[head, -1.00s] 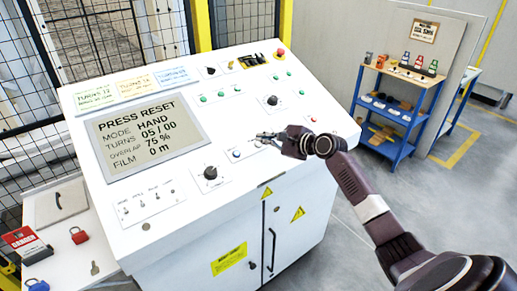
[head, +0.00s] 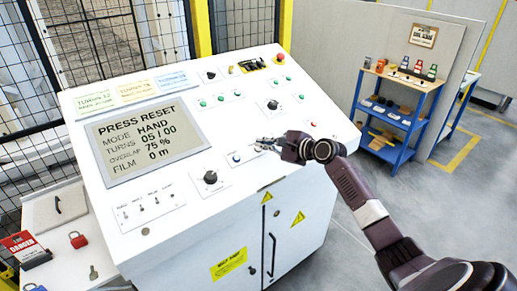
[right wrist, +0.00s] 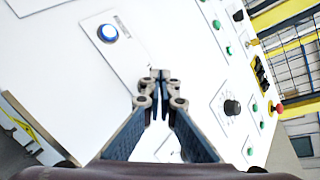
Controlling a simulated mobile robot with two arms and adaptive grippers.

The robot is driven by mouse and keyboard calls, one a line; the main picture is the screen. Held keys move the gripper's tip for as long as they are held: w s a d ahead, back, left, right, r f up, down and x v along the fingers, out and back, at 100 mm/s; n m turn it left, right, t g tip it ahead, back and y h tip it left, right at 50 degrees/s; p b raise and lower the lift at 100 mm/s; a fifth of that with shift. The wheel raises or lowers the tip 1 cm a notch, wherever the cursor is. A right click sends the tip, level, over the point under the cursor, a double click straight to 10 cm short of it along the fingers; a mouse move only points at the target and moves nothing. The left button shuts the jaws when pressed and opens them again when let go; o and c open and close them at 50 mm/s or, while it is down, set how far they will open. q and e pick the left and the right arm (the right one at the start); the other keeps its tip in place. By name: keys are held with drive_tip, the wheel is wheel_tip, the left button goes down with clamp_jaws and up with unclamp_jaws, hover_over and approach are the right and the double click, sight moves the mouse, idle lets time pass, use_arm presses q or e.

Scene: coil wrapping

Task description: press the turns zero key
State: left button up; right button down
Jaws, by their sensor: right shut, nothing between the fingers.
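The white control desk (head: 150,205) has a grey display (head: 150,138) reading PRESS RESET, MODE HAND, TURNS 05 / 00, OVERLAP 75 %, FILM 0 m. A blue round button (head: 235,157) sits on a small plate near the desk's front edge; it also shows at upper left in the right wrist view (right wrist: 107,33). Its label is too small to read, so I cannot tell whether it is the turns zero key. My right gripper (head: 262,143) is shut and empty over the desk, just right of the blue button and apart from it. My left gripper is not in view.
Black knobs (head: 210,177), green buttons and a red mushroom button (head: 281,58) are spread over the desk. A blue rack (head: 400,115) stands at right. Mesh fencing is behind.

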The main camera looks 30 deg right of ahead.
drive_tip(key=shift+f, duration=0.15)
idle(0.4)
drive_tip(key=shift+w+f, duration=0.2)
drive_tip(key=shift+f, duration=0.05)
drive_tip(key=shift+w+f, duration=0.1)
drive_tip(key=shift+f, duration=0.3)
idle(0.7)
idle(0.4)
drive_tip(key=shift+s+r+p, duration=0.3)
drive_tip(key=shift+r+p, duration=0.45)
drive_tip(key=shift+p, duration=0.3)
